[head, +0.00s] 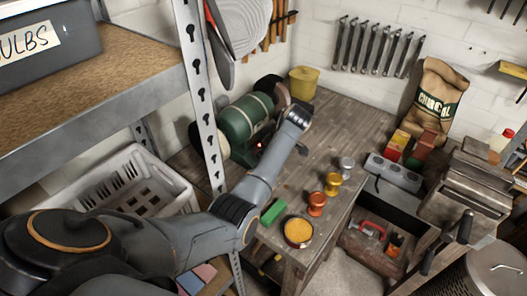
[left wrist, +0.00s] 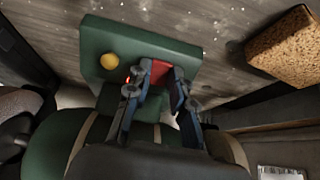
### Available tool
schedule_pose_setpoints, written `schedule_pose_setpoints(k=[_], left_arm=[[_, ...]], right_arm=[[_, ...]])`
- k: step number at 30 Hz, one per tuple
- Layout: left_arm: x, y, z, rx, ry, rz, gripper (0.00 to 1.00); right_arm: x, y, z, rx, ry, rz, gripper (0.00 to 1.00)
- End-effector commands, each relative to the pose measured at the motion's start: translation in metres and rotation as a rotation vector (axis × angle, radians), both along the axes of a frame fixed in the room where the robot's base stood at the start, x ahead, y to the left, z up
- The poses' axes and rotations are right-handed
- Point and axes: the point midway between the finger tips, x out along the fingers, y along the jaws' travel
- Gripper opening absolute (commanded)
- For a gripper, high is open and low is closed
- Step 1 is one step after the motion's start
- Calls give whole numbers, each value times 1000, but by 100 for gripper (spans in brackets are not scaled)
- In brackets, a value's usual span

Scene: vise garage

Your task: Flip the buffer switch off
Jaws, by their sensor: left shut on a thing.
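The buffer is a green bench machine (head: 247,118) with wheels at its ends, standing at the back left of the workbench. In the left wrist view its green base (left wrist: 105,35) carries a yellow round button (left wrist: 109,61) and a red switch (left wrist: 160,69). A small red light glows beside the left finger. My left gripper (left wrist: 162,78) is at the base, its two fingers shut on the red switch. The fingers partly cover the switch, and its exact position cannot be told. In the head view my left forearm hides the gripper. My right gripper is not in view.
A metal shelf post (head: 201,100) stands close to my left arm.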

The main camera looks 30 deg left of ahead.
Motion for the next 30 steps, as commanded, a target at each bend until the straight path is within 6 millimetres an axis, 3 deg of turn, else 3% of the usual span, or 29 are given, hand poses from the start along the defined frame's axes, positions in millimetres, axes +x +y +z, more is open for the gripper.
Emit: schedule_pose_setpoints(k=[1, 2, 5, 17, 30], left_arm=[[0, 0, 0, 0, -1, 0, 0], [0, 0, 0, 0, -1, 0, 24], [0, 0, 0, 0, -1, 0, 45], [1, -3, 6, 2, -4, -1, 45], [-2, -46, 79, 0, -5, -2, 45]], right_arm=[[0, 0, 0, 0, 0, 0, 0], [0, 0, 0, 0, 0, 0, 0], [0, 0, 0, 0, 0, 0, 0], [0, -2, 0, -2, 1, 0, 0], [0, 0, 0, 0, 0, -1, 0]])
